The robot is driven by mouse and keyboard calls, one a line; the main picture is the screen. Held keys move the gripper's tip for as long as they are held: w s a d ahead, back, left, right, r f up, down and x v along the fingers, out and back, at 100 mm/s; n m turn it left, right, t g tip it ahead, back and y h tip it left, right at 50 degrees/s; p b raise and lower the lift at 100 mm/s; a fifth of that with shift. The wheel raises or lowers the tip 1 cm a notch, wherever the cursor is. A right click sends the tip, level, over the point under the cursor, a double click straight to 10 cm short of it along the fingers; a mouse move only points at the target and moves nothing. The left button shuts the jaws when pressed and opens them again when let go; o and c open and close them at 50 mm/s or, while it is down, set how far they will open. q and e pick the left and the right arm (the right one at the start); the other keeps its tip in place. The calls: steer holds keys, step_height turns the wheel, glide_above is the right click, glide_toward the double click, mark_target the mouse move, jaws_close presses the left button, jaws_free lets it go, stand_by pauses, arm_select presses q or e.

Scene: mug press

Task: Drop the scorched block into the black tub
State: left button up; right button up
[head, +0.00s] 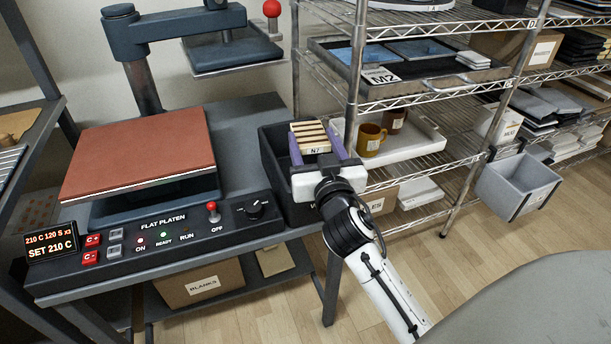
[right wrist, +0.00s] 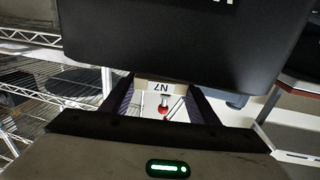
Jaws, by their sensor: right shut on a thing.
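The scorched block (head: 310,137) is pale wood with dark brown stripes across its top and an "N7" label on its near end. My right gripper (head: 316,148), with purple fingers, is shut on it. The black tub (head: 271,165) stands at the right end of the press bench. The block overlaps the tub's far right part in the head view; its exact height over the tub is unclear. In the right wrist view the block (right wrist: 158,85) sits between the fingers (right wrist: 158,94), near a large dark surface that is probably the tub. My left gripper is out of view.
The press with its red-brown platen (head: 140,155) and control panel (head: 160,245) stands left of the tub. Wire shelving rises close on the right, with a white tray (head: 420,145) and an ochre mug (head: 370,138). A grey bin (head: 515,187) hangs farther right.

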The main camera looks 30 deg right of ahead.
steer(key=shift+f+b, duration=0.4)
steer(key=shift+f, duration=0.5)
steer(key=shift+f+b, duration=0.4)
steer(key=o, duration=1.1)
steer(key=shift+o, duration=0.2)
steer(key=v, duration=0.7)
steer(key=shift+s+a, duration=0.1)
steer(key=shift+s, duration=0.15)
